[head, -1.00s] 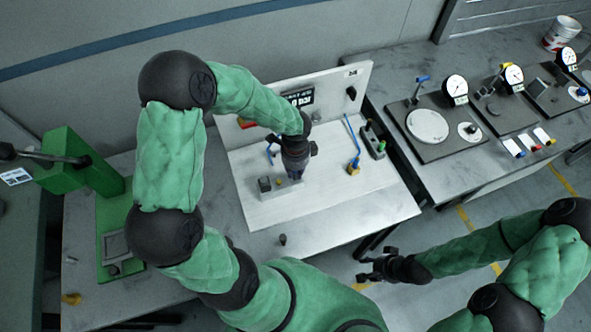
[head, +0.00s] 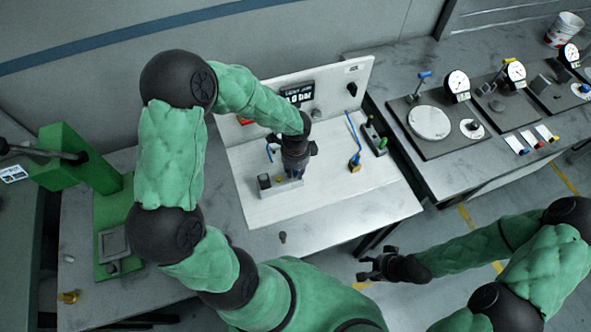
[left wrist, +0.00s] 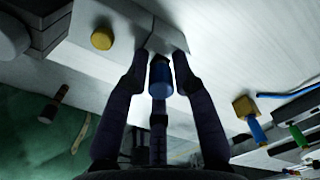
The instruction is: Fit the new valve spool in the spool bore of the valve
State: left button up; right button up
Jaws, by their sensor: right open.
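My left gripper (head: 294,174) points down over the valve (head: 283,190), a light grey block on the white board. In the left wrist view its fingers (left wrist: 161,60) close around a blue-ended cylinder (left wrist: 160,78), apparently the valve spool, at the grey valve block (left wrist: 165,33). The cylinder's far end is hidden, so I cannot tell how deep it sits in the bore. A small dark peg (head: 283,237) stands on the bench in front of the board, and it also shows in the left wrist view (left wrist: 55,103). My right gripper (head: 377,266) is open and empty, off the bench's front.
A blue-handled part on a yellow block (head: 355,163) stands on the board's right. A panel with a display (head: 298,93) rises behind. A green press (head: 85,170) stands at left. Dial gauges (head: 456,84) fill the right bench. The board's right front is clear.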

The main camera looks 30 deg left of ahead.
pick_arm(q)
jog(key=shift+o, duration=0.5)
jog(key=shift+r, duration=0.1)
jog(key=shift+r, duration=0.35)
notch_tip(320, 180, up, 11)
jog(key=shift+d, duration=0.1)
dwell(0.4)
